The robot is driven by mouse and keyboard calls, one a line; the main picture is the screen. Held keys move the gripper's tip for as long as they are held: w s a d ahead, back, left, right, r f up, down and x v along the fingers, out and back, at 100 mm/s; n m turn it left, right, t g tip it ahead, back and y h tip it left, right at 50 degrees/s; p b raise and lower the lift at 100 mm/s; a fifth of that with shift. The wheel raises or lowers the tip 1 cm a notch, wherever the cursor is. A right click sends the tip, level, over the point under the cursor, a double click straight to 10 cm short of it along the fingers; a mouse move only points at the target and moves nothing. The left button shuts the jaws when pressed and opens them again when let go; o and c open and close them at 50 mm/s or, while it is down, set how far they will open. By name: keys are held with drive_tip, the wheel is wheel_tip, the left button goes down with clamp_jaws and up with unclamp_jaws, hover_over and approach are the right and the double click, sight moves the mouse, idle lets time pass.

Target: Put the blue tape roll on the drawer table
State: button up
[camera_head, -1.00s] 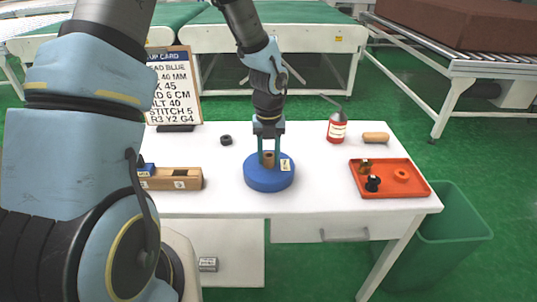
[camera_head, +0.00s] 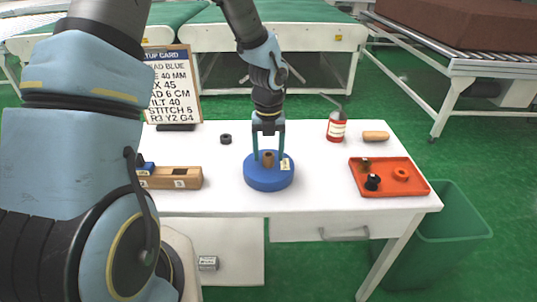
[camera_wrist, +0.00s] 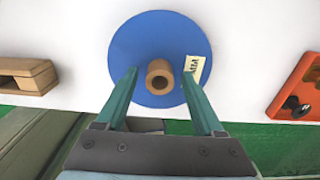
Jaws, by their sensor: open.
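The blue tape roll (camera_head: 268,178) lies flat on the white drawer table (camera_head: 310,190), near its front middle. It is a wide blue disc with a brown core standing up at its centre and a pale label on top. My gripper (camera_head: 268,157) points down over the roll. In the wrist view my gripper (camera_wrist: 162,72) has its fingers spread, one on each side of the core (camera_wrist: 159,77), with gaps between. The roll also fills the upper middle of the wrist view (camera_wrist: 150,40). I cannot tell whether the fingertips touch the roll's top.
A wooden block holder (camera_head: 175,178) stands left, with a small black ring (camera_head: 226,139) behind it. A card (camera_head: 174,90) stands at the back left. A green bin (camera_head: 450,235) is beside the table.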

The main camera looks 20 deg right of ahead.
wheel_tip(320, 180, up, 11)
drive_tip(key=shift+r+b, duration=0.2)
drive_tip(key=shift+b, duration=0.1)
drive_tip(key=s+a+m, duration=0.2)
drive_tip(key=a+m, duration=1.1)
drive_tip(key=m, duration=0.3)
drive_tip(key=s+a+m+t, duration=0.1)
drive_tip(key=s+a+m, duration=0.2)
drive_tip(key=a+m, duration=1)
drive_tip(key=shift+a+r+m+t, duration=0.15)
drive_tip(key=shift+r+m+t, duration=0.15)
drive_tip(key=shift+m, duration=1.9)
drive_tip(key=shift+w, duration=0.1)
